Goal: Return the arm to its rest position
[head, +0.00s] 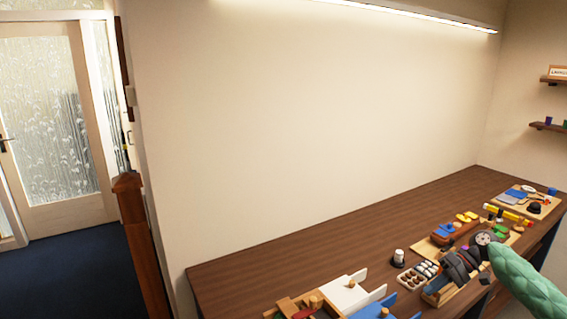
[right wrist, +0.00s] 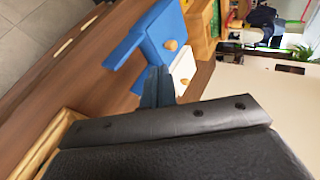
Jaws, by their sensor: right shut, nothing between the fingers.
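My right arm comes in from the right edge of the head view in a green sleeve. Its dark gripper (head: 462,264) is over the right part of the workbench (head: 290,262), and its fingertips are hard to make out there. In the right wrist view the right gripper's fingers (right wrist: 157,88) are together and hold nothing. They point toward a blue piece (right wrist: 143,38) and a white piece (right wrist: 184,66) with wooden knobs; whether they touch is unclear. My left gripper is not in view.
The white piece (head: 344,292) and blue piece (head: 372,309) are at the bench's front. Near my gripper are a tray of small round items (head: 411,279) and a dark, white-topped item (head: 398,257). A tool board (head: 534,207) lies far right. The bench's back left is clear.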

